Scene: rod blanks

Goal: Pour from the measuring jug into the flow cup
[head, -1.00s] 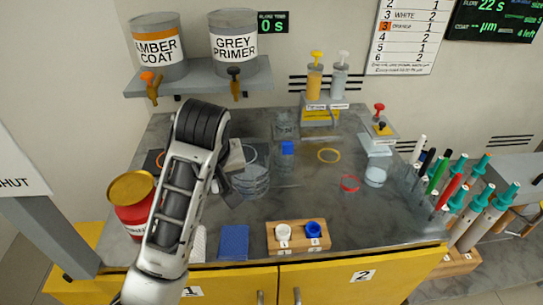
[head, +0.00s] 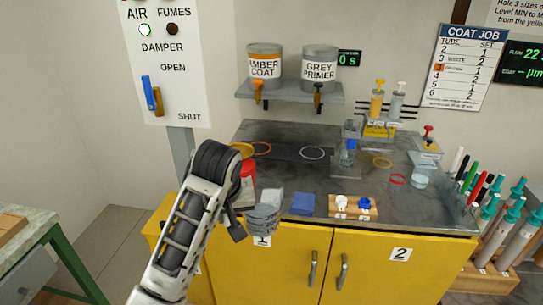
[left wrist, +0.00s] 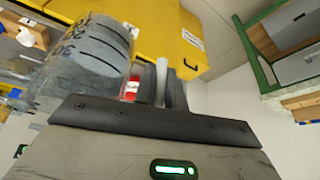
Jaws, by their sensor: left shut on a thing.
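My left gripper (head: 240,228) is shut on the clear measuring jug (head: 263,219), which hangs at the bench's front edge, before the yellow doors. In the left wrist view the jug (left wrist: 90,50) shows at upper left with dark markings, beside the gripper's fingers (left wrist: 168,85). I cannot tell how much liquid is in it. A clear piece with a blue part (head: 347,152) stands mid-bench at the back; I cannot tell for sure if it is the flow cup. My right gripper is out of view.
A blue pad (head: 303,204) and a wooden block with white and blue cups (head: 353,212) lie along the front edge. Pens and teal-topped tubes (head: 490,215) stand at the right. The bench middle (head: 320,178) is mostly clear.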

